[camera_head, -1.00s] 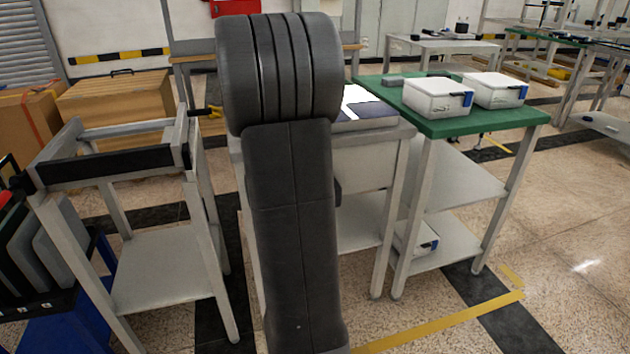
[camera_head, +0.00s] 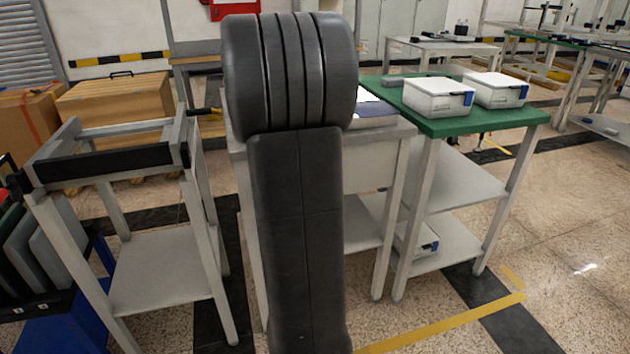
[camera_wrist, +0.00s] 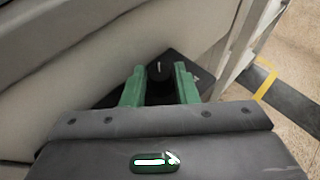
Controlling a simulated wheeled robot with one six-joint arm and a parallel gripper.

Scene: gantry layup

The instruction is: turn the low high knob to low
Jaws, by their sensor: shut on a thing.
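The knob (camera_wrist: 157,73) is a small dark round shape with a white mark on its top, in the upper middle of the wrist view. It sits on a dark plate (camera_wrist: 198,72) fixed against a pale surface. My gripper (camera_wrist: 160,70) has green fingers, one on each side of the knob, and is shut on it. The lettering by the knob is too small to read. In the head view my arm covers the spot, and the knob and gripper are hidden.
A green-topped table (camera_head: 455,124) with white boxes (camera_head: 438,97) stands right of my arm. A grey frame stand (camera_head: 165,270) is at the left. A pale panel (camera_wrist: 110,45) lies close beside my gripper. Open floor (camera_head: 560,240) shows at the right.

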